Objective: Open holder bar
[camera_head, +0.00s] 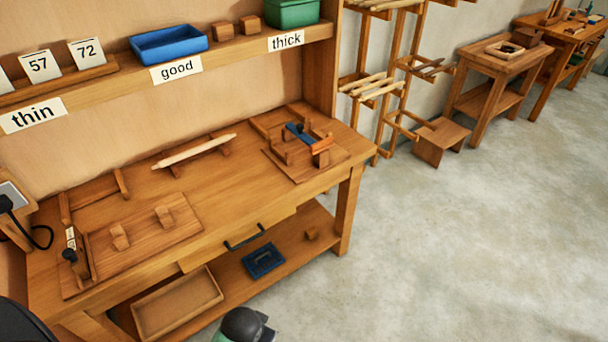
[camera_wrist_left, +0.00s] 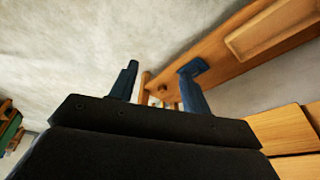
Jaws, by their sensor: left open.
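On the right of the bench, a wooden fixture board (camera_head: 335,160) carries upright wooden blocks and a blue bar (camera_head: 299,133) lying between them; the bar looks down, but its catch is too small to make out. At the bench's left end, a second board (camera_head: 150,235) has two small blocks and a narrow upright strip with a black knob (camera_head: 69,255) beside it. I cannot tell for sure which part is the holder bar. My left gripper (camera_wrist_left: 161,67) shows in the left wrist view, open and empty, away from both fixtures. My right gripper is not in view.
A pale round stick (camera_head: 195,151) rests on two supports at the back of the bench. Above is a shelf with a blue bin (camera_head: 168,44) and a green bin (camera_head: 292,12). A drawer handle (camera_head: 245,237) is on the bench front. Open floor (camera_head: 450,240) lies right.

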